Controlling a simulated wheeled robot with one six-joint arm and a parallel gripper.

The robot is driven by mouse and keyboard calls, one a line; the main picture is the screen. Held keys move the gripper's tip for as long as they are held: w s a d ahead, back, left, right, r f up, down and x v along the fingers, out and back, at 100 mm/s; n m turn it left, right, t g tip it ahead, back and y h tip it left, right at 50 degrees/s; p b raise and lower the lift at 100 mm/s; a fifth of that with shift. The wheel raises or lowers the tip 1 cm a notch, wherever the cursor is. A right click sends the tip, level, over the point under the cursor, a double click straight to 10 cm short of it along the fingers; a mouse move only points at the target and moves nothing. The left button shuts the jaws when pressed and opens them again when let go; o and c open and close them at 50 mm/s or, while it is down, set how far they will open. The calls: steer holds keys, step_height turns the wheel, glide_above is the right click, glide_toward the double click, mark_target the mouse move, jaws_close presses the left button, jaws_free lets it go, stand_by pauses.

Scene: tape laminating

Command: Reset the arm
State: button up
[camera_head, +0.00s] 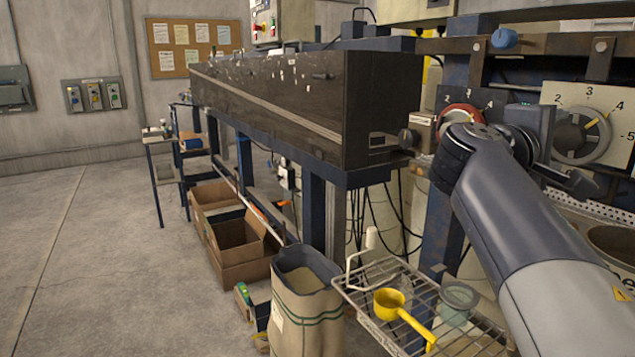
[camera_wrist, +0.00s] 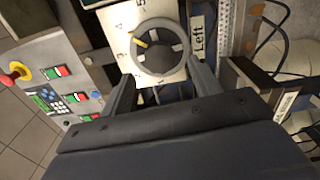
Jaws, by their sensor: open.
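My arm reaches in from the lower right of the head view, with its wrist in front of the machine's dials. In the wrist view my gripper (camera_wrist: 165,78) is open, its two dark fingers spread and nothing held between them. A grey round dial (camera_wrist: 162,62) with a yellow pointer lies ahead of the fingers on a numbered plate. Contact with a dial cannot be told.
A control panel (camera_wrist: 48,95) with buttons and a red knob is at the left of the wrist view. A long dark machine housing (camera_head: 290,95) spans the head view. Below are a wire rack (camera_head: 365,285) with a yellow scoop (camera_head: 389,303), a paper sack (camera_head: 305,310) and cardboard boxes (camera_head: 237,240). Floor at left is clear.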

mark_target(566, 138)
steer(key=v, duration=0.7)
steer(key=x, duration=1)
steer(key=shift+w+d, duration=0.15)
steer(key=shift+d, duration=0.15)
steer(key=shift+w+d+r+p, duration=0.2)
steer(key=shift+d+p, duration=0.1)
steer(key=shift+p, duration=0.35)
steer(key=shift+s+a+n+p, duration=0.1)
steer(key=shift+n+p, duration=0.8)
steer(key=shift+p, duration=0.05)
steer(key=n+p, duration=0.7)
steer(key=p, duration=0.1)
steer(key=n+p, duration=0.5)
steer(key=p, duration=0.2)
steer(key=shift+f+n+p, duration=0.1)
steer(key=shift+n+p, duration=0.7)
steer(key=shift+p, duration=0.4)
steer(key=shift+f, duration=0.1)
